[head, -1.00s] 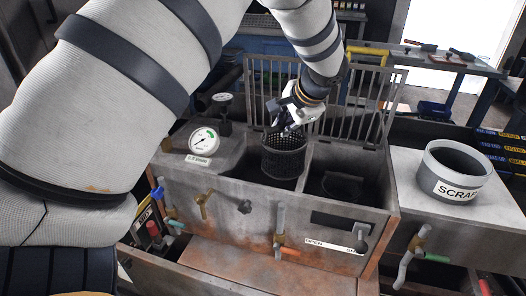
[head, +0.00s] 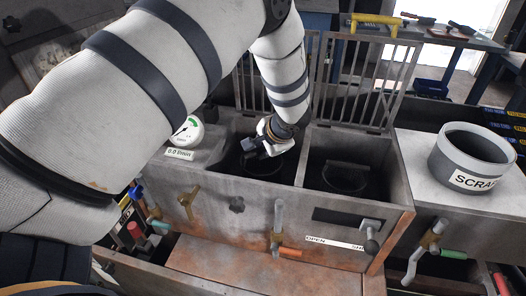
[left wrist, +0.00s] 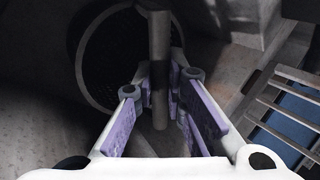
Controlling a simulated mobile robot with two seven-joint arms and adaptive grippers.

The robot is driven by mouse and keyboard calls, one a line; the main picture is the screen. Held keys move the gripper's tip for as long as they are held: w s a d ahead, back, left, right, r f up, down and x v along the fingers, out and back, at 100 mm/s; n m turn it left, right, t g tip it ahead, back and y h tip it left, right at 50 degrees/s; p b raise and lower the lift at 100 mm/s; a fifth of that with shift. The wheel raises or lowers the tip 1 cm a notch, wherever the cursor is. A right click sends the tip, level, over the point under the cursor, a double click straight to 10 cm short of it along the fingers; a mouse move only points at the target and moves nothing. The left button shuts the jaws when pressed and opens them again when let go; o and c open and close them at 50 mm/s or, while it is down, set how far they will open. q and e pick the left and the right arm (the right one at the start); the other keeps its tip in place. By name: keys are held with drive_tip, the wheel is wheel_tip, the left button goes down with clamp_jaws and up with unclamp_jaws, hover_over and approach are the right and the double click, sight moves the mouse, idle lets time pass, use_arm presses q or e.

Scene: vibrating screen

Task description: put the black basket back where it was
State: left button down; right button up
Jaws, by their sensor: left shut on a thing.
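The black basket (head: 262,168) is down inside the left compartment of the grey vibrating screen box (head: 215,195), with mostly its dark upper part showing. My left gripper (head: 262,146) is at the mouth of that compartment, above the basket. In the left wrist view, the gripper's purple-padded fingers (left wrist: 163,92) are shut on a bar, the basket's handle (left wrist: 159,45), and the round dark basket mouth (left wrist: 105,60) lies behind it. Whether the basket rests on the compartment's bottom cannot be told. My right gripper is not in view.
The right compartment holds a dark round ring (head: 345,178). Raised grated lids (head: 365,80) stand behind the compartments. A gauge (head: 187,131) sits to the left, and a grey scrap bin (head: 472,160) to the right. Levers and valves (head: 278,225) stick out at the front.

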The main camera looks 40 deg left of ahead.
use_arm(q)
drive_tip(key=c, duration=2)
unclamp_jaws()
drive_tip(key=shift+f, duration=0.3)
drive_tip(key=o, duration=0.4)
drive_tip(key=shift+c, duration=0.2)
drive_tip(key=shift+r, duration=0.4)
drive_tip(key=p+v, duration=0.1)
drive_tip(key=v, duration=1)
drive_tip(key=shift+d+r+p, duration=0.2)
drive_tip(key=shift+r+p, duration=0.05)
drive_tip(key=shift+p, duration=0.15)
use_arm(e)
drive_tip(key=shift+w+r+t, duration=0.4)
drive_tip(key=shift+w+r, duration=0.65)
